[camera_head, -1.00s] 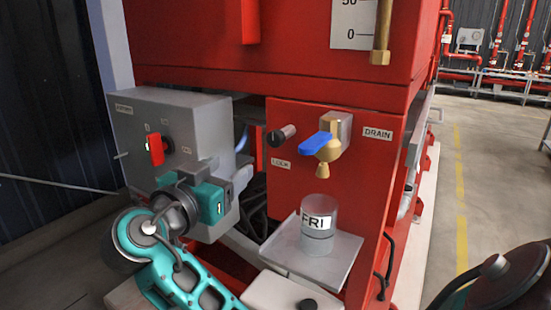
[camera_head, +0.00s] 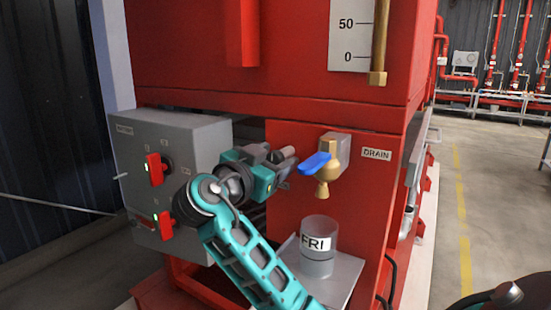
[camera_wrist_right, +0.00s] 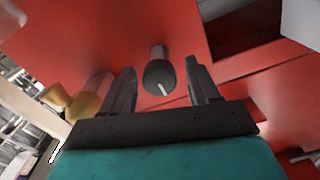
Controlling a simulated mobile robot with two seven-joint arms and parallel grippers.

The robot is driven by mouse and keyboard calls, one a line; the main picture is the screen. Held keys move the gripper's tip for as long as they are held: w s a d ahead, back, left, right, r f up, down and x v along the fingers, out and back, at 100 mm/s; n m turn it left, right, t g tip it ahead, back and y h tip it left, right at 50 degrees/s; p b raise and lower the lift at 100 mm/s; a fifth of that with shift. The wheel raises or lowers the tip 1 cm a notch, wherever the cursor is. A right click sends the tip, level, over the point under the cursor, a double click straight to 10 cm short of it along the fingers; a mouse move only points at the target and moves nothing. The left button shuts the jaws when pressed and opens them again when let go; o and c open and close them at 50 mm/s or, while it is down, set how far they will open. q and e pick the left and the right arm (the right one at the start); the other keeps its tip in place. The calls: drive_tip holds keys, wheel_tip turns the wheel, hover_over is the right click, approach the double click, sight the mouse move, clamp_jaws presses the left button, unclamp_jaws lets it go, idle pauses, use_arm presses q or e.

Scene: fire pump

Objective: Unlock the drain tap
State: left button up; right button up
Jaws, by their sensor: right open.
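The drain tap (camera_head: 329,172) is brass with a blue lever (camera_head: 315,163), on the red panel left of the DRAIN label (camera_head: 376,154). Its brass body also shows at the left of the right wrist view (camera_wrist_right: 84,106). The lock knob (camera_wrist_right: 159,74) is a grey cylinder with a pale line across its dark round end. It stands out from the panel between the fingers of my right gripper (camera_wrist_right: 160,88), which is open. In the head view my right gripper (camera_head: 284,163) is left of the tap and largely hides the knob. My left gripper is not in view.
A grey box (camera_head: 197,135) with two red handles (camera_head: 155,170) is at the left. A clear cup (camera_head: 319,232) labelled FRI stands on a metal shelf (camera_head: 338,283) under the tap. A gauge board (camera_head: 349,40) is above. Open floor (camera_head: 495,190) lies at right.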

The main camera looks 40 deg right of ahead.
drive_tip(key=shift+w+d, duration=0.1)
drive_tip(key=shift+d, duration=0.2)
drive_tip(key=shift+c, duration=0.2)
drive_tip(key=c, duration=1)
